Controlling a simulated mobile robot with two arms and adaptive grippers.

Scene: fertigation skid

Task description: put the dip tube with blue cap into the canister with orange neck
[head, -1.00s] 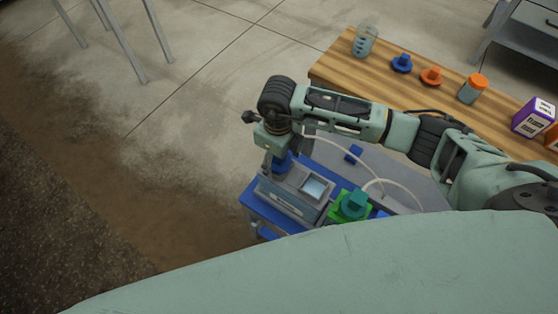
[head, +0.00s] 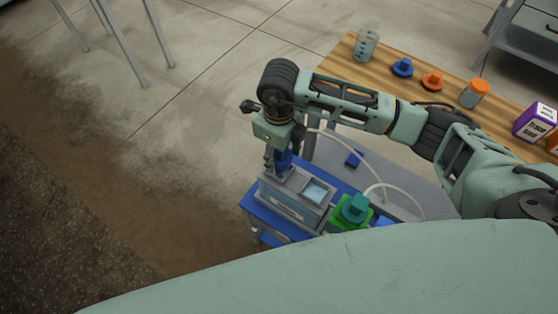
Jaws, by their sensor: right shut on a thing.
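My right gripper (head: 280,168) points down at the far left end of the blue stand and is shut on a blue piece (head: 284,159). I take this to be the blue cap of the dip tube; the tube below it is hidden. A pale hose (head: 341,146) curves from beside the gripper to the right. The gripper is just behind and above a grey box with a pale window (head: 316,193); I cannot tell whether it touches. I cannot make out a canister with an orange neck on the stand. My left gripper is not in view.

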